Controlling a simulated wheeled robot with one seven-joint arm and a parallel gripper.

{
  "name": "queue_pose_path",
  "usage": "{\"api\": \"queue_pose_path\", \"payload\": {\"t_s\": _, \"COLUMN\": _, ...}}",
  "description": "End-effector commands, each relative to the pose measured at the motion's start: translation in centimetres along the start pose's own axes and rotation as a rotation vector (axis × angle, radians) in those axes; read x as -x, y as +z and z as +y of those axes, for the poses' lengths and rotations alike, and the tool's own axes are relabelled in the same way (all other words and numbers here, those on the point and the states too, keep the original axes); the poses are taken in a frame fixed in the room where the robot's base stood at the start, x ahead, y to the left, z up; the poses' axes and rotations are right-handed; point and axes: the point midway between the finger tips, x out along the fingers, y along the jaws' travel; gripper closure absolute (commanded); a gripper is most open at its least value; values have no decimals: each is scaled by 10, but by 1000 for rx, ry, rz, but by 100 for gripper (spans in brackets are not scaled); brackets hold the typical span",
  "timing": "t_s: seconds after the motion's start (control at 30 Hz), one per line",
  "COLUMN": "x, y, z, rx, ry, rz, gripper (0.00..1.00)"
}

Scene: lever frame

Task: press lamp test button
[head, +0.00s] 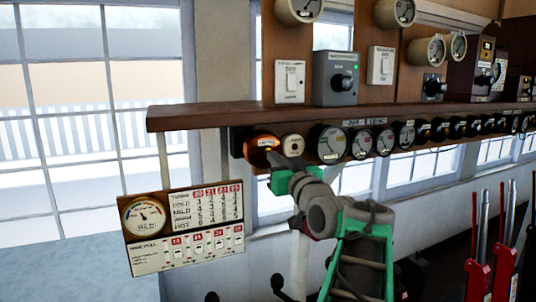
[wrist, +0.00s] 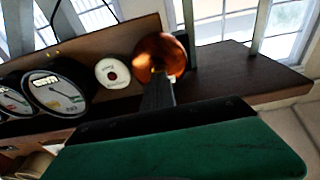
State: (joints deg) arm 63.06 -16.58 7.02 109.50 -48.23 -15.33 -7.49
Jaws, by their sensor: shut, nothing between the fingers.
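A round cream fitting (head: 292,143) sits under the shelf, just right of a copper-coloured dome (head: 262,142). In the wrist view the cream fitting (wrist: 113,73) has a small red centre, like a push button; its lettering is too small to read. The copper dome (wrist: 158,55) is beside it there. My gripper (wrist: 157,84) is shut and empty. Its dark fingertips overlap the dome's lower edge in the wrist view; I cannot tell whether they touch it. In the head view my gripper (head: 274,158) is just below the dome and the cream fitting.
A brown wooden shelf (head: 200,118) runs above. A row of dials continues right, starting with a large gauge (head: 327,144). A switch box (head: 336,78) stands above the shelf. A chart board (head: 185,228) hangs lower left. Red levers (head: 478,275) stand lower right.

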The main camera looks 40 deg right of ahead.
Motion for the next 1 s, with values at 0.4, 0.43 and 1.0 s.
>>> {"api": "queue_pose_path", "payload": {"t_s": 0.4, "x": -15, "y": 3, "z": 0, "rx": -1, "ry": -1, "rz": -1, "gripper": 100}}
{"api": "queue_pose_path", "payload": {"t_s": 0.43, "x": -17, "y": 3, "z": 0, "rx": -1, "ry": -1, "rz": -1, "gripper": 100}}
{"api": "queue_pose_path", "payload": {"t_s": 1.0, "x": -2, "y": 0, "z": 0, "rx": -1, "ry": 0, "rz": 0, "gripper": 100}}
